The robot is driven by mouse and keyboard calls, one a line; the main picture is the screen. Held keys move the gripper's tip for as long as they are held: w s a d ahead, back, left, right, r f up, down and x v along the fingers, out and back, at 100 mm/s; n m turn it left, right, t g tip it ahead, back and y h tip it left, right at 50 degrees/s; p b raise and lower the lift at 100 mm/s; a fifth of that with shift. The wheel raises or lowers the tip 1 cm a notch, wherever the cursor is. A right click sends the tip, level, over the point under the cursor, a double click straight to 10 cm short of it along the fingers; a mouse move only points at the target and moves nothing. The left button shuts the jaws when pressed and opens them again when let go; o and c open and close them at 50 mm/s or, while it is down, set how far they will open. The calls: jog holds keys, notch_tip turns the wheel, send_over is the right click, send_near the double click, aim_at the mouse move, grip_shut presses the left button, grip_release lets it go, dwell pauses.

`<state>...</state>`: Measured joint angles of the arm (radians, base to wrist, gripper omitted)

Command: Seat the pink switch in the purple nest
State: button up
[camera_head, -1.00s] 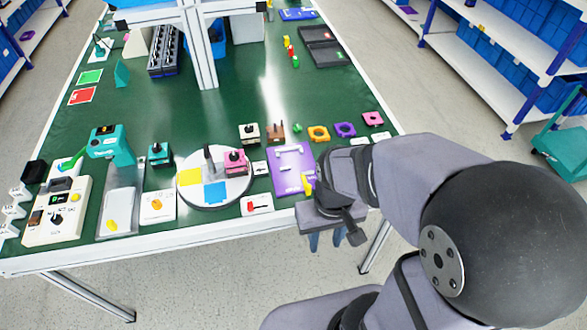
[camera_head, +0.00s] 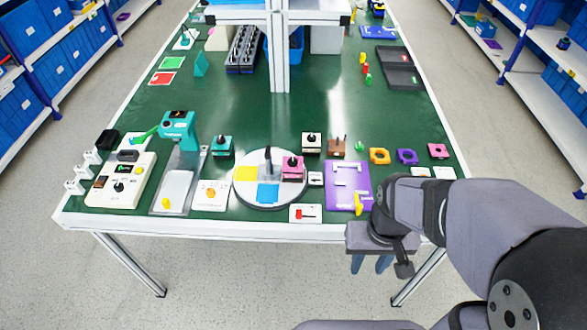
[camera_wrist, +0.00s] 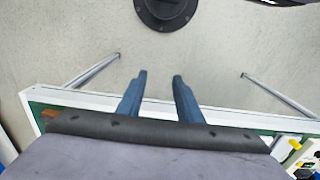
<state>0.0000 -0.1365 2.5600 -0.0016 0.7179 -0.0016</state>
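The pink switch (camera_head: 293,169) is a small pink block with a dark knob on top. It stands upright on the right part of a round white disc (camera_head: 246,200) near the table's front edge. The purple nest appears to be the purple ring-like block with a dark centre (camera_head: 407,157), at the right side of the table between an orange one and a pink one. My gripper (camera_head: 371,265) hangs in front of the table edge, right of and nearer than the switch, touching neither. In the wrist view its two blue fingers (camera_wrist: 158,77) are apart with nothing between them.
A purple panel (camera_head: 335,207) with a yellow handle lies between disc and arm. White (camera_head: 312,145) and brown (camera_head: 337,150) blocks stand behind the pink switch. A teal machine (camera_head: 180,128) is at left. A frame post (camera_head: 279,60) rises behind. The middle green tabletop is open.

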jog(key=o, duration=1)
jog(key=t+b, duration=0.1)
jog(key=t, duration=1.1)
send_near(292, 167)
jog(key=shift+y, duration=0.3)
jog(key=w+f, duration=0.1)
jog(key=w+d+f, duration=0.1)
jog(key=f, duration=0.1)
jog(key=shift+w+f, duration=0.1)
jog(key=shift+w, duration=0.25)
jog(key=shift+w+a+t, duration=0.45)
jog(key=shift+w+t, duration=0.1)
jog(key=shift+t, duration=0.25)
jog(key=shift+w, duration=0.1)
jog(key=shift+x, duration=0.9)
